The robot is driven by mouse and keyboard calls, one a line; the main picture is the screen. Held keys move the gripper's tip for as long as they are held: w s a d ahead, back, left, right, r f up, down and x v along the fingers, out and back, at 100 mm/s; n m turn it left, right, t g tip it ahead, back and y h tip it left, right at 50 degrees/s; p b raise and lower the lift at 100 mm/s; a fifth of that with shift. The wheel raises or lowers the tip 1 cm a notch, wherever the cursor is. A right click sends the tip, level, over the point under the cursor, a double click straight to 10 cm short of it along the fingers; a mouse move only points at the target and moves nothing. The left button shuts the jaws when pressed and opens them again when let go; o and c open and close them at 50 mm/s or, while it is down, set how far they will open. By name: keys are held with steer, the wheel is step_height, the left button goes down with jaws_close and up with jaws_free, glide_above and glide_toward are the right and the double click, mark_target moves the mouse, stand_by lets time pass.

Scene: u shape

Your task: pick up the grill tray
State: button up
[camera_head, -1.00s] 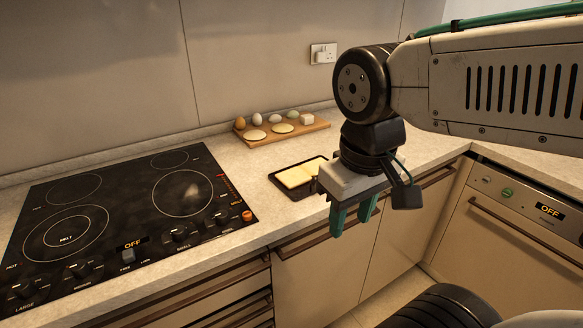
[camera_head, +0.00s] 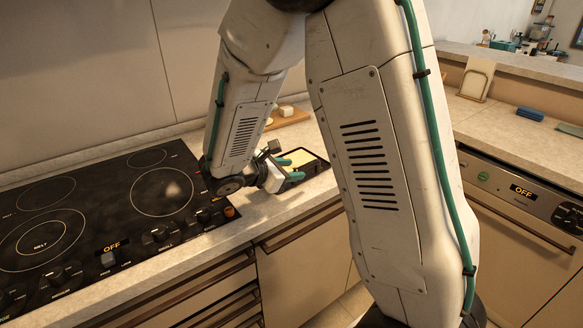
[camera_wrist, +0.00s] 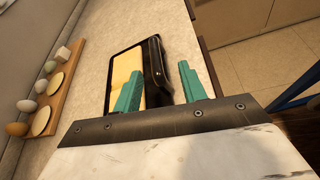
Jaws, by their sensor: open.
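The grill tray is a black tray (camera_head: 321,163) with pale yellow slices in it. It lies on the counter right of the cooktop, partly hidden by my arm in the head view. In the wrist view the tray (camera_wrist: 155,62) shows its dark near side, which looks like a handle or raised edge. My gripper (camera_head: 290,168) is open at the tray's left end, low by the counter.
The black cooktop (camera_head: 95,215) is left of my gripper. A wooden board (camera_wrist: 47,105) with eggs and round slices lies toward the wall. The counter drops off at its front edge above drawers (camera_head: 225,300). An oven front (camera_head: 525,200) is at the right.

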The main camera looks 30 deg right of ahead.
mark_target(301, 167)
steer(key=shift+w+f, duration=0.3)
steer(key=shift+w+d+f, duration=0.1)
steer(key=shift+d+f, duration=0.1)
steer(key=shift+d, duration=0.2)
steer(key=x, duration=0.6)
steer(key=shift+w+d+r, duration=0.1)
steer(key=shift+d+r, duration=0.1)
steer(key=shift+d, duration=0.3)
jaws_close()
